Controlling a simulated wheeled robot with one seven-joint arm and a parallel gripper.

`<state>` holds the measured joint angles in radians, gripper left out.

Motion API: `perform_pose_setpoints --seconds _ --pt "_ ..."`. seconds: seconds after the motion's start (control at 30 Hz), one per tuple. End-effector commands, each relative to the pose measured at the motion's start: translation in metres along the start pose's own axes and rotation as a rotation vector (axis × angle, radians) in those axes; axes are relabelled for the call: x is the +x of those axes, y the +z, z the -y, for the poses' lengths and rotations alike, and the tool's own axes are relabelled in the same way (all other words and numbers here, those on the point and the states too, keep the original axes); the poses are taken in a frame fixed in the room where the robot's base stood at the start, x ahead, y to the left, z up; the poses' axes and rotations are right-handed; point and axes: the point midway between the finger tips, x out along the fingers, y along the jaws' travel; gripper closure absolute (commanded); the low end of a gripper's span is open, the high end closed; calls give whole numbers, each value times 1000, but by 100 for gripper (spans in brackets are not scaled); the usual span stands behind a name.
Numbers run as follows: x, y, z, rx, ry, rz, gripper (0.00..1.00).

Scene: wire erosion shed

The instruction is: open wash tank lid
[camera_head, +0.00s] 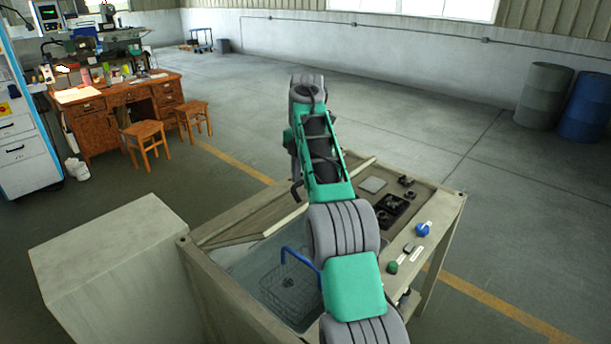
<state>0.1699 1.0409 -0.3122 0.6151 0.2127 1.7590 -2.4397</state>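The wash tank (205,280) stands in front of me, with a pale worn body. Its basin opening is uncovered at the near left, and a wire basket (285,292) with a blue handle (298,258) shows inside. A flat pale panel, seemingly the lid (245,222), lies along the far side of the opening. Its near edge has a light strip, and its right part is hidden behind my arm. I cannot tell its exact angle. My gripper (297,190) is mostly hidden behind my green and grey arm; only a dark part shows near the lid's far right. Its fingers cannot be made out.
The tank's right top carries a blue knob (422,229), a green button (393,267) and dark fittings (391,208). A pale cabinet (115,260) stands close on the left. A wooden desk (120,105) with stools is farther left. Drums (543,95) stand far right. The floor behind is clear.

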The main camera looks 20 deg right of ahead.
Motion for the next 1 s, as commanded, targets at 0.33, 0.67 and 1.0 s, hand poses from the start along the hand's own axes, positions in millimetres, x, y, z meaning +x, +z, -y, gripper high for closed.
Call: perform_pose_setpoints --seconds 0.33,0.67,1.0 --pt "-3 5 3 9 5 5 64" --pt "-29 4 0 7 9 7 64" --pt "-96 -28 38 7 8 8 64"
